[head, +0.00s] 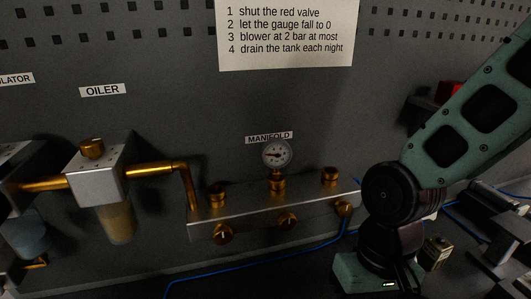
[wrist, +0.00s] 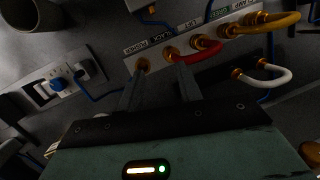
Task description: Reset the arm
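My arm (head: 463,130) is green with black joints and reaches down from the upper right in the head view. Its wrist hangs low, to the right of the manifold (head: 262,216); the fingers cannot be made out there. In the wrist view my gripper (wrist: 160,74) shows two grey fingers standing apart with nothing between them. Beyond the fingertips is a labelled strip (wrist: 228,22) with several brass ports. I cannot tell whether the fingertips touch it.
A red hose (wrist: 203,54), a yellow hose (wrist: 272,24) and a white hose (wrist: 270,78) loop near the strip. A socket strip (wrist: 55,84) holds plugs at left. A silver oiler (head: 98,172) and gauge (head: 276,154) stand by the back panel. A blue line (head: 255,263) crosses the bench.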

